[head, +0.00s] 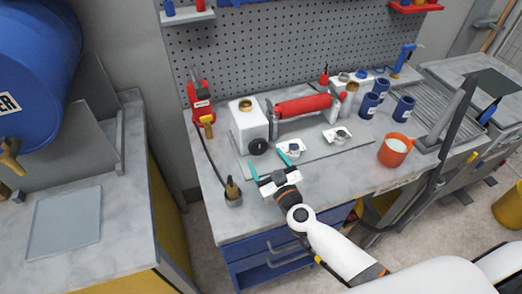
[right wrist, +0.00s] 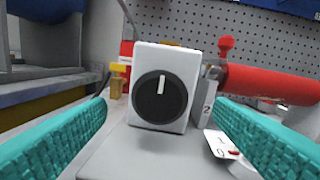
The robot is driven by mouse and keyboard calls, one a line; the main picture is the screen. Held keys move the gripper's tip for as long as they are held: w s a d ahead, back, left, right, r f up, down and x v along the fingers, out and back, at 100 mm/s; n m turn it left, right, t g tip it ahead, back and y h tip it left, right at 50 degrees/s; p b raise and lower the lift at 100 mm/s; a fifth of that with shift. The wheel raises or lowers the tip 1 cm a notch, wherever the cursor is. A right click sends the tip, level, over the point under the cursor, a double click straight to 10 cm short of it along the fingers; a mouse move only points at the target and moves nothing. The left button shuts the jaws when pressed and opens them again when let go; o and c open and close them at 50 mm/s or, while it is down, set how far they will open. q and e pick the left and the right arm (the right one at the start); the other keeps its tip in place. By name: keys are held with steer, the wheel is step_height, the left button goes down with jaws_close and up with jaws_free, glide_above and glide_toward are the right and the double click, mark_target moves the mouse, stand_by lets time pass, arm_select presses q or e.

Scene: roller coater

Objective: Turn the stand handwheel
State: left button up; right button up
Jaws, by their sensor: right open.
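A black round dial (head: 257,147) with a white pointer mark sits on the front of a white box (head: 245,122) at the left end of the roller coater. In the right wrist view the dial (right wrist: 159,97) faces me and its mark points almost straight up. No part is labelled as the stand handwheel, so I cannot tell for sure which it is. My right gripper (head: 268,165) is open and empty in front of the dial. Its teal fingers lie left and right of the dial in the right wrist view, apart from it. My left gripper is not in view.
A red roller (head: 303,105) lies right of the box. An orange cup (head: 395,149) and blue cans (head: 369,104) stand to the right. A small pot (head: 233,192) stands left of my gripper.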

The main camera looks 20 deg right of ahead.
mark_target(260, 149)
steer(key=shift+w+a, duration=0.15)
steer(key=shift+w, duration=0.95)
steer(key=shift+w+a, duration=0.1)
steer(key=shift+w, duration=1)
steer(key=shift+c, duration=0.2)
steer(key=c, duration=0.9)
